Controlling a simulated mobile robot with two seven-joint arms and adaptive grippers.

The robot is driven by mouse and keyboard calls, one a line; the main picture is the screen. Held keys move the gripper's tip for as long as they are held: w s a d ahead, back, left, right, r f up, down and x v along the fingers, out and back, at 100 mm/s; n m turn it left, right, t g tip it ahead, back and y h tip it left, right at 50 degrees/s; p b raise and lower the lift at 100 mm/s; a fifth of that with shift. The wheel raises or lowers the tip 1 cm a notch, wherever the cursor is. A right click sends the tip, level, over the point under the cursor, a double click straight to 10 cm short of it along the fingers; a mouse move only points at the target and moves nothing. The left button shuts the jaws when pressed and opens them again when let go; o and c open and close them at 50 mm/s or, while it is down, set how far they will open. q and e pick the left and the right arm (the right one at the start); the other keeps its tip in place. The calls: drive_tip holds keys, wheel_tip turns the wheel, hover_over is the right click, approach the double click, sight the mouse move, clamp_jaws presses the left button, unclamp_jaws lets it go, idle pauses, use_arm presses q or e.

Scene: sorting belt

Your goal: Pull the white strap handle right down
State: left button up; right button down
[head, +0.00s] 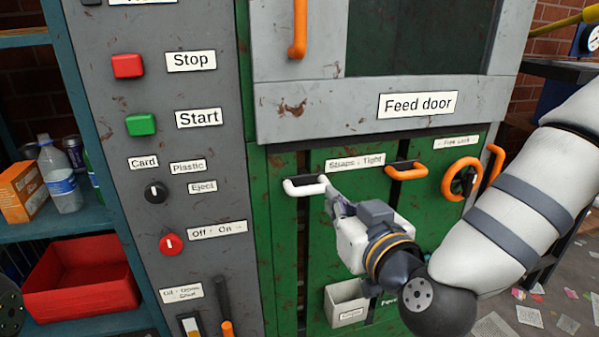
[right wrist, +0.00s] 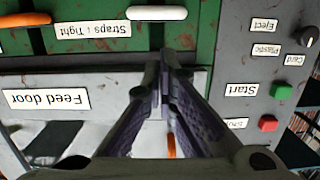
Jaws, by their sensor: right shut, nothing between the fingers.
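The white strap handle (head: 300,190) is a short horizontal bar on the green panel, left of the "Straps - Tight" label (head: 355,161). In the right wrist view, which is upside down, the white handle (right wrist: 157,13) lies at the top, beyond the fingertips. My right gripper (head: 328,186) is at the handle's right end in the head view; its fingers are shut and empty. Its fingers (right wrist: 160,72) also show in the wrist view, apart from the handle in the picture. I cannot tell whether they touch it. My left gripper is not in view.
An orange handle (head: 406,173) sits right of the label, and an orange wheel (head: 447,181) beyond it. The feed door (head: 310,105) is above. A grey panel with Stop (head: 127,65) and Start (head: 141,124) buttons stands left. A small bin (head: 345,306) hangs below.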

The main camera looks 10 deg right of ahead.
sight(306, 183)
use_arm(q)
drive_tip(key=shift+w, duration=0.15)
use_arm(e)
drive_tip(key=r, duration=0.2)
drive_tip(key=shift+w+d+r+t, duration=0.2)
drive_tip(key=shift+w+r+t, duration=0.1)
drive_tip(key=shift+w+t, duration=0.1)
drive_tip(key=shift+s, duration=0.1)
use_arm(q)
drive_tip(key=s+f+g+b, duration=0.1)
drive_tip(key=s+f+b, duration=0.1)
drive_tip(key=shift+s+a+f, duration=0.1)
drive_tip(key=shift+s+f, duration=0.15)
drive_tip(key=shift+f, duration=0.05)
use_arm(e)
drive_tip(key=w+f, duration=0.4)
drive_tip(key=w, duration=0.6)
drive_tip(key=shift+w+a+f, duration=0.2)
drive_tip(key=shift+w+f, duration=0.15)
drive_tip(key=shift+w, duration=0.05)
